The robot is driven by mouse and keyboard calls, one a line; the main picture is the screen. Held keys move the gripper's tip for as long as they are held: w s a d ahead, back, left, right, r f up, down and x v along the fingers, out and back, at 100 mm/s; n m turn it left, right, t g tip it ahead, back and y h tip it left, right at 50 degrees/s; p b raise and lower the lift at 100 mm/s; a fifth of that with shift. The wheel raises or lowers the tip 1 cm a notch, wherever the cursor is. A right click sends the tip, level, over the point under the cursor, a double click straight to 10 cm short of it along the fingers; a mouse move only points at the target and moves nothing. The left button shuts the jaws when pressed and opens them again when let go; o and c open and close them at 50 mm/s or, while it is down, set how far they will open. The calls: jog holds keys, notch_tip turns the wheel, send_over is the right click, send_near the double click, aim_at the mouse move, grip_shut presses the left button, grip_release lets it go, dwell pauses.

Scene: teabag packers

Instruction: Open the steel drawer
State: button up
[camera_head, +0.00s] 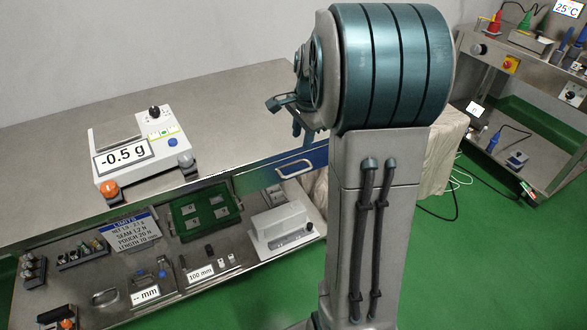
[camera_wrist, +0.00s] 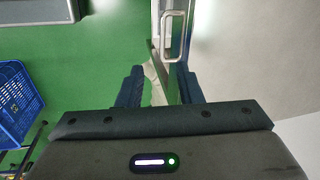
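The steel drawer's front (camera_head: 318,157) is under the edge of the steel bench, with a bar handle (camera_head: 295,169) standing out from it. No gap shows at the drawer, but my arm hides its right part. My gripper (camera_head: 297,118) is above and behind the handle in the head view, partly hidden by my wrist. In the wrist view the handle (camera_wrist: 165,36) is ahead of my gripper (camera_wrist: 160,75), beyond the fingertips. The two fingers are spread apart, with nothing held between them. The handle looks apart from both fingers.
A white scale (camera_head: 140,150) reading -0.5 g stands on the bench top (camera_head: 235,108). Below are a green tray (camera_head: 202,212), a white device (camera_head: 282,228) and small tools. A blue crate (camera_wrist: 18,100) is at left in the wrist view.

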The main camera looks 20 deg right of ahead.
jog(key=w+d+f+m, duration=0.1)
jog(key=d+f, duration=0.1)
jog(key=b, duration=0.2)
send_near(300, 173)
jog(key=f, duration=0.2)
jog(key=w+f, duration=0.1)
jog(key=f, duration=0.2)
jog(key=w+f, duration=0.1)
jog(key=f, duration=0.1)
jog(key=shift+a+f, duration=0.1)
jog(key=shift+f, duration=0.05)
grip_shut()
